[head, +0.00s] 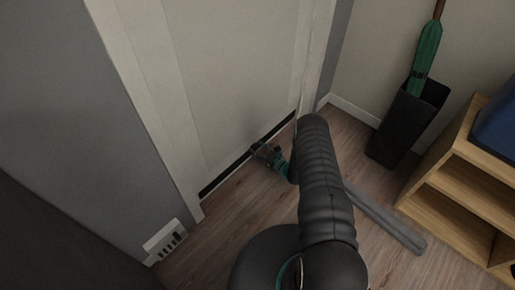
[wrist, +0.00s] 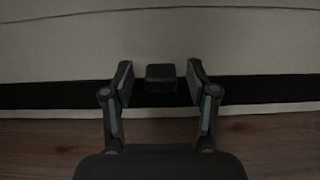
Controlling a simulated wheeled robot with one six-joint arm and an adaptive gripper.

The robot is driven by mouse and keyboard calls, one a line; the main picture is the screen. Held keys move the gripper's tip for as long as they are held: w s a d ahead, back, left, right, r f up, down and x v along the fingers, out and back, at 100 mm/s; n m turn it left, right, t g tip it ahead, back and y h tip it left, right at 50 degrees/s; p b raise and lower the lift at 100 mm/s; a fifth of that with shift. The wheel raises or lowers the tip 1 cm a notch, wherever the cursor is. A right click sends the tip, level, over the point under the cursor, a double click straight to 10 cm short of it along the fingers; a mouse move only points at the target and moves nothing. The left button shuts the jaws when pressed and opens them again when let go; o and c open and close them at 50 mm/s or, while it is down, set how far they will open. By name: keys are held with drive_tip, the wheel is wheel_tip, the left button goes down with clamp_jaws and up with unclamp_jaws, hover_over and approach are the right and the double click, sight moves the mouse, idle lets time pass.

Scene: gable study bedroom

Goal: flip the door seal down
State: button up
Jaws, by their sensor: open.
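The door seal (head: 225,174) is a dark strip along the foot of the pale door (head: 235,75). In the wrist view the seal (wrist: 50,95) runs across the whole picture as a black band above the wood floor. A small dark block (wrist: 160,78), like a tab, stands out at the band's middle and upper edge. My gripper (wrist: 160,85) is open, with one finger on each side of the block and a gap on both sides. In the head view my gripper (head: 264,151) is low at the door's foot, partly hidden by my arm.
A grey bar (head: 390,222) lies on the floor right of my arm. A black bin (head: 405,125) holding a green umbrella (head: 426,55) and a wooden shelf (head: 465,185) stand at the right.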

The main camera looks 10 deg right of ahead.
clamp_jaws()
wheel_tip(320, 180, down, 4)
drive_tip(key=b, duration=0.4)
drive_tip(key=shift+r, duration=0.2)
drive_tip(key=shift+c, duration=0.5)
unclamp_jaws()
drive_tip(key=shift+o, duration=0.5)
drive_tip(key=v, duration=1.2)
